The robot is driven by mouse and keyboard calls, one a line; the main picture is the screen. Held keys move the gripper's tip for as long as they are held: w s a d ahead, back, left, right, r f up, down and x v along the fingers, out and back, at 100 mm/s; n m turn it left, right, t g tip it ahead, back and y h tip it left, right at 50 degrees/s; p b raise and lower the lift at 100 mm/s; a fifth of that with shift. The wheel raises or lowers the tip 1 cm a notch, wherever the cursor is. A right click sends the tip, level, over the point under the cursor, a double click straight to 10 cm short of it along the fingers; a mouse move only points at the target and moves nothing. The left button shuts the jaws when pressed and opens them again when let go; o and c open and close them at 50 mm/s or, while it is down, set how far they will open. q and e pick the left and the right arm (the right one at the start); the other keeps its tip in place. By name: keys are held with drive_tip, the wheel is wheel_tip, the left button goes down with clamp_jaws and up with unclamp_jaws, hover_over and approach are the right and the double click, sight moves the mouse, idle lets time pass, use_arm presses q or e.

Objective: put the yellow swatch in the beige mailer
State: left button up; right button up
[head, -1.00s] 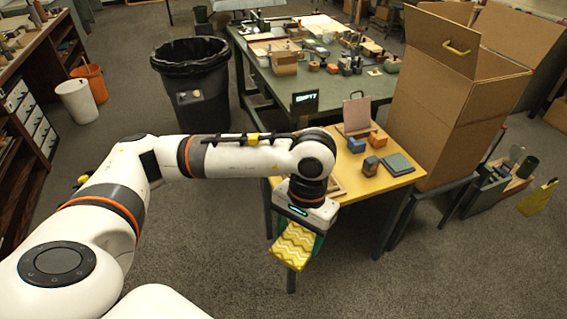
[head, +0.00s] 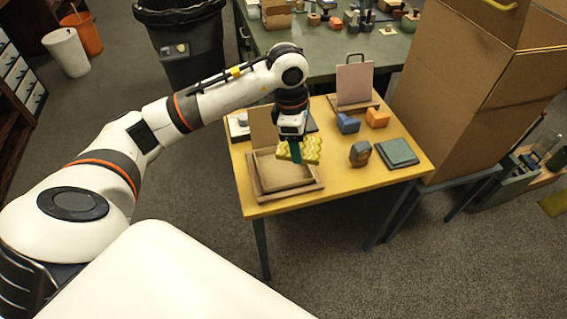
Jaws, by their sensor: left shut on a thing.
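The yellow swatch (head: 311,150) has a wavy pale pattern and is held by my left gripper (head: 296,153), whose teal fingers are shut on it. The beige mailer (head: 283,176) lies open on the yellow table, its flap (head: 264,129) standing up at the back left, and it sits in a shallow wooden frame. The swatch is above the back right part of the mailer in the picture, apparently apart from it. The gripper hides part of the mailer's back edge. My right gripper is out of view.
On the yellow table (head: 345,193), right of the mailer, are a blue block (head: 348,123), an orange block (head: 377,117), a grey-brown block (head: 360,153) and a green-grey pad (head: 397,153). A pinkish board (head: 354,84) stands behind. A tall cardboard box (head: 450,90) is at right.

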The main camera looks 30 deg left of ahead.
use_arm(q)
drive_tip(key=a+f+n, duration=0.1)
drive_tip(key=n, duration=0.1)
drive_tip(key=w+a+f+n+b, duration=0.1)
drive_tip(key=n, duration=0.1)
drive_tip(key=a+f+n+b, duration=0.1)
drive_tip(key=f+n, duration=0.1)
drive_tip(key=n, duration=0.1)
drive_tip(key=shift+w+a+t+y, duration=0.15)
drive_tip(key=shift+w+t+y, duration=0.15)
drive_tip(key=shift+w+t, duration=0.1)
drive_tip(key=w+a+f+n+y+b, duration=0.1)
drive_tip(key=w+a+f+n+b, duration=0.15)
drive_tip(key=n, duration=0.45)
hover_over(283, 169)
drive_tip(key=f, duration=0.5)
drive_tip(key=shift+s+f, duration=0.35)
drive_tip(key=shift+f, duration=2.3)
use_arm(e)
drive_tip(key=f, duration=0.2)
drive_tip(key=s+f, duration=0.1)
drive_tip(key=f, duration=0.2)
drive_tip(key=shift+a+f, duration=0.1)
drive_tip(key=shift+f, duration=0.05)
